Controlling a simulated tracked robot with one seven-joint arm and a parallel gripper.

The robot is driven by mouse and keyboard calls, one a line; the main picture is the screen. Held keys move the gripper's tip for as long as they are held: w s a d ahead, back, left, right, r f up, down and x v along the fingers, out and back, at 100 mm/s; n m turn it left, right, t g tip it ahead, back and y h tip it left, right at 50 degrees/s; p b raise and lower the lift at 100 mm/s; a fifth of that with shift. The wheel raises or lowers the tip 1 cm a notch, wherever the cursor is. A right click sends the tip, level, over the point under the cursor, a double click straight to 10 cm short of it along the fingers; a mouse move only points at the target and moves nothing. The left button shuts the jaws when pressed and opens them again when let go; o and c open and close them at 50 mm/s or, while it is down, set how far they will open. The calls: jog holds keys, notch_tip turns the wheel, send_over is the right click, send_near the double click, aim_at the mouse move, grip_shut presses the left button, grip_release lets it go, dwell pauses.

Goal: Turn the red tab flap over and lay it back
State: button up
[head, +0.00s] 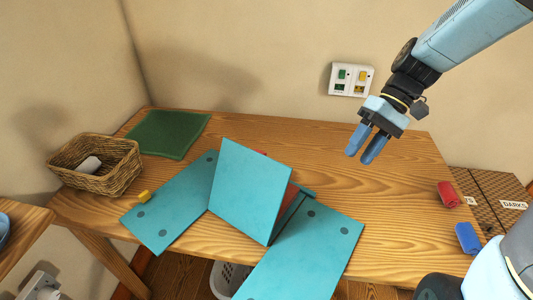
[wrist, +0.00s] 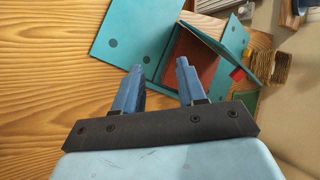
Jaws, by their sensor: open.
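A teal board lies open on the wooden table, with a left panel (head: 175,205) and a right panel (head: 310,255). Between them a teal flap (head: 247,190) stands raised and tilted. A reddish surface (head: 286,207) shows by its right edge, and as a reddish-brown area in the wrist view (wrist: 194,62). A bit of red tab (head: 262,153) peeks out behind the flap's top; the tab (wrist: 237,74) is clearer in the wrist view. My gripper (head: 366,147) is open and empty, above the table to the right of the flap, apart from it.
A yellow tab (head: 144,196) sits at the left panel. A wicker basket (head: 95,178) and a green cloth (head: 168,134) lie at the left. A red roll (head: 448,194) and a blue roll (head: 468,238) lie near the right edge. The table's back right is clear.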

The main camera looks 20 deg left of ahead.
jog(key=w+a+f+n+g+y, duration=0.1)
jog(key=w+a+f+g+y, duration=0.1)
jog(key=a+f+g+y, duration=0.55)
jog(key=w+a+f+n+g+y, duration=0.1)
jog(key=w+a+f+g+y, duration=0.25)
jog(key=a, duration=0.65)
jog(key=x, duration=0.8)
jog(key=shift+d+r, duration=0.35)
jog(key=shift+r, duration=0.05)
jog(key=shift+s, duration=0.1)
grip_shut()
